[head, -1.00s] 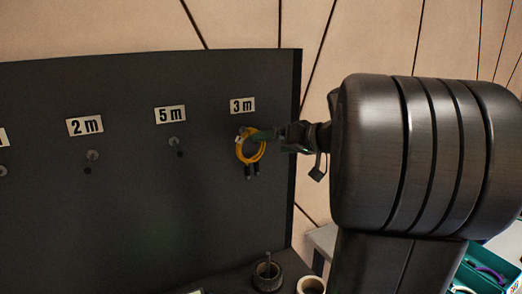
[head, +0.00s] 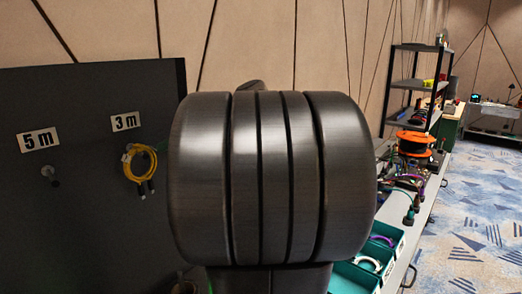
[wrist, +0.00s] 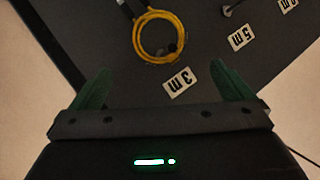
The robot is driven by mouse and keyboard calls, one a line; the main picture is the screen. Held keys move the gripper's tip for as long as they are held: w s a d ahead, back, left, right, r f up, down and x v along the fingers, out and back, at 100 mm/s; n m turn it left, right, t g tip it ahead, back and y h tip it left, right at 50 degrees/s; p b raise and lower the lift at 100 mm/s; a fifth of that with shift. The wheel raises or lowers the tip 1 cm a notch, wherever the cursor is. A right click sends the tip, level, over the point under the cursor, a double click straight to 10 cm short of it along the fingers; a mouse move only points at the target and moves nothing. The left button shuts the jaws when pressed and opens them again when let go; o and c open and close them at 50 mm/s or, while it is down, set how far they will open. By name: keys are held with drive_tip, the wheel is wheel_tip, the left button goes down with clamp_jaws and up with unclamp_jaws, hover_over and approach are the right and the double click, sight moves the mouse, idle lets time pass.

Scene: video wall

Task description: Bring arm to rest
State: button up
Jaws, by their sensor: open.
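My gripper (wrist: 163,88) shows in the wrist view with its two green fingers wide apart and nothing between them. In the head view it is hidden behind my own arm. A yellow coiled cable (head: 140,164) hangs on the dark board (head: 85,110) under the "3 m" label (head: 125,121). In the wrist view the yellow cable (wrist: 158,37) appears upside down beyond the fingertips, apart from them, with the "3 m" label (wrist: 180,82) beside it.
A "5 m" label (head: 38,139) stands over an empty peg (head: 49,171) on the board. At right, a bench holds teal bins (head: 355,275), an orange cable reel (head: 415,138) and tangled cables. A shelf rack (head: 418,85) stands behind. The carpeted floor (head: 480,215) at right is clear.

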drive_tip(key=p+x, duration=0.3)
drive_tip(key=x, duration=1)
drive_tip(key=shift+r+p, duration=0.2)
drive_tip(key=shift+p, duration=0.2)
drive_tip(key=shift+a+r, duration=0.1)
